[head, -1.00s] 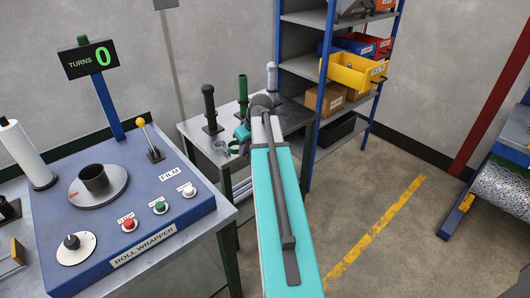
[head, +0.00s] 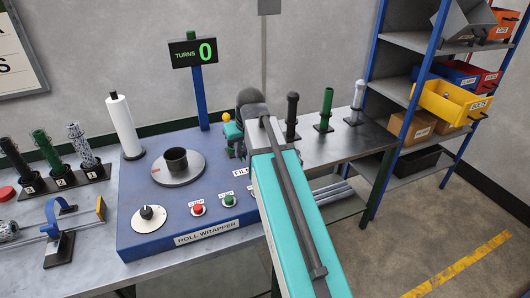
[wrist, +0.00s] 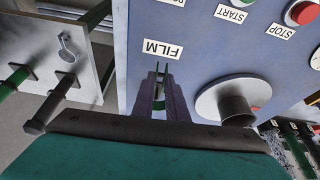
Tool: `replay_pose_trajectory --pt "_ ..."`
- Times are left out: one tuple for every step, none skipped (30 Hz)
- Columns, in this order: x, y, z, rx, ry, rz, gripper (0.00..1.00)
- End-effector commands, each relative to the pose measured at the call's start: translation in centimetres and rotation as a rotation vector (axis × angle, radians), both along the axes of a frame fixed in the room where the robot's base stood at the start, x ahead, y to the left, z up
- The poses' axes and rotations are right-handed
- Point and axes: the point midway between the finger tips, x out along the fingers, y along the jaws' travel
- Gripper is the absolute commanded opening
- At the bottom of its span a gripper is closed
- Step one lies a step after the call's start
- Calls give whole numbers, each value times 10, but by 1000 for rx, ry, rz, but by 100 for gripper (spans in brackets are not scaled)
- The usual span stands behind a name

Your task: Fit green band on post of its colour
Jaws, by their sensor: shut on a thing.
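My gripper (wrist: 158,80) is shut in the wrist view, above the blue roll wrapper near its FILM label. A thin bit of green shows between its fingertips, taken as the green band (wrist: 158,68); its full shape is hidden. In the head view my arm hides most of the gripper. The green post (head: 325,108) stands upright on the grey side table, between a black post (head: 292,115) and a silver post (head: 357,103). The gripper is left of the posts and apart from them.
The roll wrapper (head: 140,215) has a turntable with a dark core (head: 175,160), buttons and a TURNS display (head: 193,53) on a pole. A rack of rolls (head: 62,180) is at left, shelves with bins (head: 453,103) at right.

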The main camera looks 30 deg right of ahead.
Motion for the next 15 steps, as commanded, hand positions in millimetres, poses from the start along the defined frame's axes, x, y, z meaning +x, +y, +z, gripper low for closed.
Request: replay_pose_trajectory --pt "1 16 5 -1 -2 5 0" --pt "1 25 8 -1 -3 6 0" --pt "1 36 12 -1 -4 6 0" --pt "1 44 14 -1 -4 6 0" --pt "1 52 17 0 -3 5 0" --pt "1 62 20 -1 -3 6 0" --pt "0 69 22 -1 -3 5 0" --pt "0 76 25 -1 -4 5 0" --pt "-1 84 28 -1 -5 4 0" --pt "-1 90 29 -1 -5 4 0" --pt "-2 95 31 -1 -6 4 0" --pt "-2 100 33 0 -5 2 0" --pt "-3 104 34 0 -5 2 0" --pt "-3 107 35 -1 -5 2 0" --pt "-3 109 35 0 -5 1 0"
